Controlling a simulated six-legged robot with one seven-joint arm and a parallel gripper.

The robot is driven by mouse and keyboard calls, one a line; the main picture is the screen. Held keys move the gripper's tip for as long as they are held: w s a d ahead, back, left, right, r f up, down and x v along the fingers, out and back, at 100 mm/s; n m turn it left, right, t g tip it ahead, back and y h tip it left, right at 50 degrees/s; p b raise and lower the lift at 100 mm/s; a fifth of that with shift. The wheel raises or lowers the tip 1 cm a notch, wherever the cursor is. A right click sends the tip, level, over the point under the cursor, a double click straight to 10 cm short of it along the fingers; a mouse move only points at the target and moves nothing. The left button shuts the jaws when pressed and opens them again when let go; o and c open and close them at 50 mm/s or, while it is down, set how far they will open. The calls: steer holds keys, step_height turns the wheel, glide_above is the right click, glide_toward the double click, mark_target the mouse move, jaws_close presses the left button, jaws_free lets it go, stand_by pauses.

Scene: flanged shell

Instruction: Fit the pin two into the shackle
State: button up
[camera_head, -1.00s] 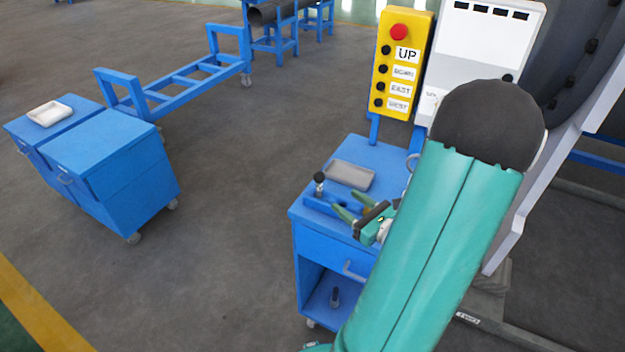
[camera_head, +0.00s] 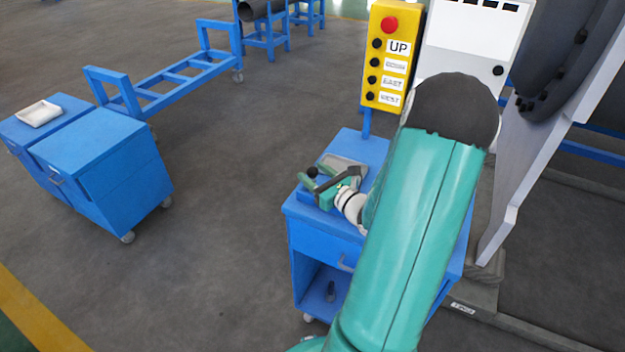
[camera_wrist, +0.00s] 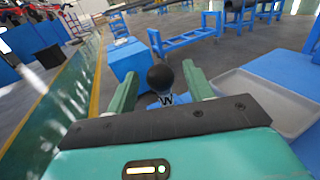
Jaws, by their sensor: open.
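A pin with a black ball head (camera_head: 311,172) stands upright at the near left of the blue cart top (camera_head: 372,145). The ball (camera_wrist: 160,77) also shows in the wrist view, with part of a label, a "W", just below it. I cannot read the whole label. My gripper (camera_head: 317,171) is open, its two green fingers on either side of the ball. In the wrist view my gripper (camera_wrist: 160,82) shows visible gaps between the ball and both fingers. The lower part of the pin is hidden. I cannot make out the shackle; my arm covers part of the cart.
A grey tray (camera_head: 345,163) lies beside my gripper, close to the right finger in the wrist view (camera_wrist: 275,98). A small dark upright part (camera_head: 331,290) stands on the cart's lower shelf. A yellow button panel (camera_head: 390,60) rises behind. Open floor lies left, before other blue cabinets (camera_head: 100,165).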

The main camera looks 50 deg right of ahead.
steer(key=shift+w, duration=0.6)
jaws_close()
steer(key=shift+r, duration=0.1)
